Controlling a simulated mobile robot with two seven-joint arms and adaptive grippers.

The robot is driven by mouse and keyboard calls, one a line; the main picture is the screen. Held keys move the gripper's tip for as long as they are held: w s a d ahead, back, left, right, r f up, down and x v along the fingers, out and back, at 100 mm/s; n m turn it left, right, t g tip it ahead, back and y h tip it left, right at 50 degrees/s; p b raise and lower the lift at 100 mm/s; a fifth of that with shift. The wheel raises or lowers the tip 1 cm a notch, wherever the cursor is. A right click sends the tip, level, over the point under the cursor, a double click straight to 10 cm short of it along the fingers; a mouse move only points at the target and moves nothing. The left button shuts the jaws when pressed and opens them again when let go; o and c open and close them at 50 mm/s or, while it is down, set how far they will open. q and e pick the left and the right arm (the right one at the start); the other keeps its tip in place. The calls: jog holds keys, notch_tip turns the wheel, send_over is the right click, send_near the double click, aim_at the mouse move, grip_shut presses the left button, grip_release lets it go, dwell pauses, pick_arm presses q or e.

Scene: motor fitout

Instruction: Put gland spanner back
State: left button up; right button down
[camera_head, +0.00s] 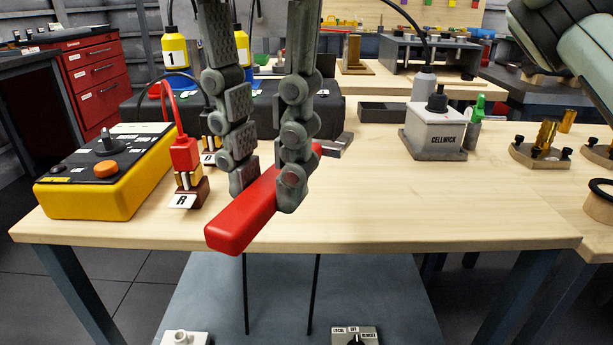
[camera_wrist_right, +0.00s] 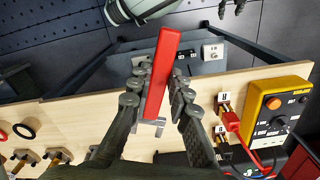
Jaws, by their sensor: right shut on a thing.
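The gland spanner (camera_head: 243,222) has a thick red handle and a grey metal head. My right gripper (camera_head: 265,190) is shut on the handle, with the fingers on either side of it. The handle's free end points toward me, over the bench's front part. The grey head (camera_head: 338,146) points away, partly hidden behind a finger. In the right wrist view the red handle (camera_wrist_right: 163,68) stands between my right gripper's fingers (camera_wrist_right: 158,84). Dark fingers that look like my left gripper (camera_wrist_right: 232,6) show at that view's top edge, too small to judge.
On the wooden bench (camera_head: 400,215) stand a yellow control box (camera_head: 95,185), a red-clipped terminal block (camera_head: 186,165), a white Gellwick unit (camera_head: 435,130) and brass fittings on a base (camera_head: 541,152). A dark open tray (camera_head: 385,112) lies behind. The bench's front right is clear.

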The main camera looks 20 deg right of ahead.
jog(key=shift+w+d+f, duration=0.1)
jog(key=shift+w+d, duration=0.05)
jog(key=shift+w, duration=0.3)
jog(key=shift+w+d+f, duration=0.1)
jog(key=shift+w, duration=0.3)
send_over(315, 222)
notch_tip(315, 222, down, 7)
jog(key=shift+r, duration=0.2)
notch_tip(315, 222, down, 3)
jog(key=shift+f+b, duration=0.1)
jog(key=shift+b, duration=0.2)
jog(key=shift+f, duration=0.35)
pick_arm(q)
jog(key=shift+t+h, duration=0.4)
jog(key=shift+t, duration=0.5)
jog(key=w+d+r, duration=0.1)
jog(key=w+d, duration=0.1)
jog(key=w, duration=0.1)
jog(key=shift+d+r, duration=0.25)
jog(key=shift+r, duration=0.1)
jog(key=shift+w, duration=0.1)
